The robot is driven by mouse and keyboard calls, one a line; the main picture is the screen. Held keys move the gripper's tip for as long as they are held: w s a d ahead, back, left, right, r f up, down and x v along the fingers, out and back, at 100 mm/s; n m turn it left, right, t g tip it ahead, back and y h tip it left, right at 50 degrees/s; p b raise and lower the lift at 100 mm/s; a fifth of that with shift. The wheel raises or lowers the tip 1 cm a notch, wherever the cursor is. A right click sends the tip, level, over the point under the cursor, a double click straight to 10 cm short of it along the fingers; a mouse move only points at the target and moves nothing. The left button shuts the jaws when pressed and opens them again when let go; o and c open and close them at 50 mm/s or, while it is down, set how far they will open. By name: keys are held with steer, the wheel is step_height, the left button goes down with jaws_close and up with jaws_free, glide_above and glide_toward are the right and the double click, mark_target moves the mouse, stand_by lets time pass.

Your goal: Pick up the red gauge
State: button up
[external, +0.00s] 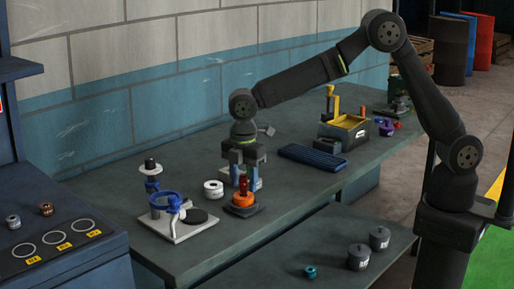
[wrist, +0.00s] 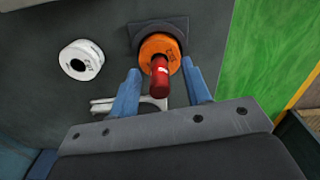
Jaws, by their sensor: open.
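The red gauge (external: 243,184) is a small red cylinder standing on an orange disc (external: 243,200), which sits on a dark square base on the bench. In the wrist view the red gauge (wrist: 159,78) lies between the two blue fingers, with the orange disc (wrist: 157,46) beyond it. My gripper (external: 243,178) points down over the gauge with its fingers apart, one on each side. The wrist view also shows my gripper (wrist: 160,70) open, with a gap visible on both sides of the gauge. I cannot tell the exact finger height against it.
A white ring (external: 213,189) lies left of the orange disc. A stand with a blue ring (external: 165,202) is farther left. A dark blue tray (external: 312,157) and a yellow box (external: 343,130) are to the right. Grey weights (external: 358,257) sit on the lower front surface.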

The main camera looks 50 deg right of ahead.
steer(key=shift+f, duration=0.65)
jaws_close()
steer(key=shift+r, duration=0.1)
